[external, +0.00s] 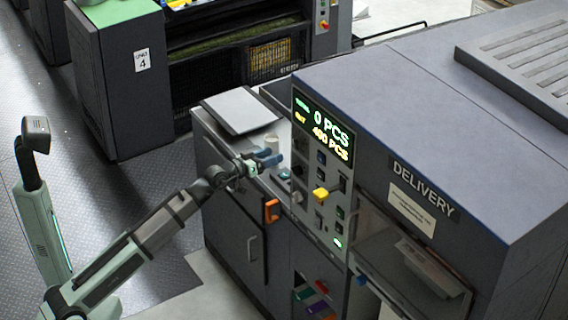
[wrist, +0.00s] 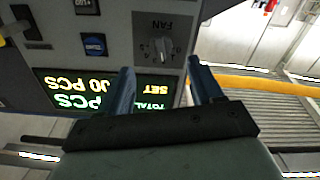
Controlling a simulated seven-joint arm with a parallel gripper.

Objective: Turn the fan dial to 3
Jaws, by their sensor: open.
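The fan dial (wrist: 161,48) is a light grey knob on the grey control panel, under an upside-down FAN label, in the wrist view. The small numbers around it are too blurred to read, so its setting cannot be told. My gripper (wrist: 159,66) is open, with its two blue fingers spread on either side of the dial's line and pointing at the panel. No contact with the dial shows. In the external view my gripper (external: 277,164) is just left of the control panel (external: 311,205); which knob there is the fan dial is unclear.
A lit display (external: 324,128) sits above several buttons and switches, including a yellow one (external: 320,193). An orange handle (external: 272,211) juts out below my gripper. A yellow rail (wrist: 270,84) shows at right in the wrist view.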

